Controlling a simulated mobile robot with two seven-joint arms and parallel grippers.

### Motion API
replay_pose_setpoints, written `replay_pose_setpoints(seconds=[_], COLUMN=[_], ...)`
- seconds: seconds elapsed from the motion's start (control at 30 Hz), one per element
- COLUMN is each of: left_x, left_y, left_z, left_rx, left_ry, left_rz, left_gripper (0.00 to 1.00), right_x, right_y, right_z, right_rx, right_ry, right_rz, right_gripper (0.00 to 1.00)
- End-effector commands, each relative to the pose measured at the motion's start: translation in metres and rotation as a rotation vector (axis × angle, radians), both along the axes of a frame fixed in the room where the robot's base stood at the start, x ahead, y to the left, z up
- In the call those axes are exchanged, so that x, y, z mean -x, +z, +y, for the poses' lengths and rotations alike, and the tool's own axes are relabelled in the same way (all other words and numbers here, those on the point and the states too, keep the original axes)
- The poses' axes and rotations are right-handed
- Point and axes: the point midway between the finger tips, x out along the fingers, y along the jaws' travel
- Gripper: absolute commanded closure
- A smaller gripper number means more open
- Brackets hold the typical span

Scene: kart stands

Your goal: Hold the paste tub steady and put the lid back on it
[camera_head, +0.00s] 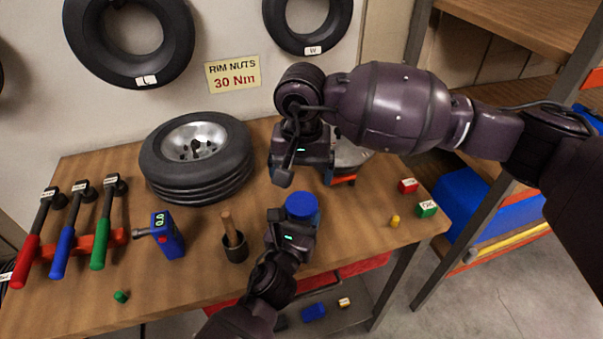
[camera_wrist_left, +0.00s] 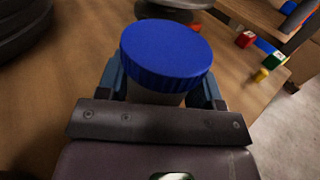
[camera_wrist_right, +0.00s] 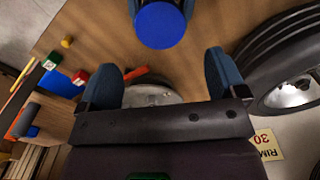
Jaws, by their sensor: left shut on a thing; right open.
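The paste tub (camera_wrist_left: 155,97) has a pale body and stands upright on the bench. The blue lid (camera_head: 301,205) sits on top of it, and it looks level in the left wrist view (camera_wrist_left: 167,48). My left gripper (camera_head: 296,222) is shut around the tub's body below the lid, with one finger on each side. My right gripper (camera_wrist_right: 170,82) is open and empty, behind the tub in the head view. In the right wrist view the lid (camera_wrist_right: 160,26) lies beyond the fingertips. I cannot tell whether the lid is fully seated.
A round metal thing (camera_wrist_right: 150,95) lies under my right gripper. Small red (camera_head: 408,186) and green (camera_head: 426,208) blocks lie at the right.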

Motion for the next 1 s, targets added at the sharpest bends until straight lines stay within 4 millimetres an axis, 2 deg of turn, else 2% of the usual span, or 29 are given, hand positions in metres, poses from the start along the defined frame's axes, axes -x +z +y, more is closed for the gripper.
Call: replay_pose_setpoints(seconds=[0.23, 0.7, 1.0], left_x=[0.000, 0.000, 0.000], left_y=[0.001, 0.001, 0.001], left_z=[0.000, 0.000, 0.000], left_rx=[0.001, 0.001, 0.001], left_ry=[0.000, 0.000, 0.000], left_rz=[-0.002, -0.002, -0.002], left_gripper=[1.00, 1.00, 1.00], right_x=[0.001, 0.000, -0.001], right_y=[-0.011, -0.071, -0.080], right_z=[0.000, 0.000, 0.000], right_rx=[0.000, 0.000, 0.000], right_ry=[0.001, 0.001, 0.001], right_rz=[0.003, 0.002, -0.001], right_gripper=[0.10, 0.10, 0.10])
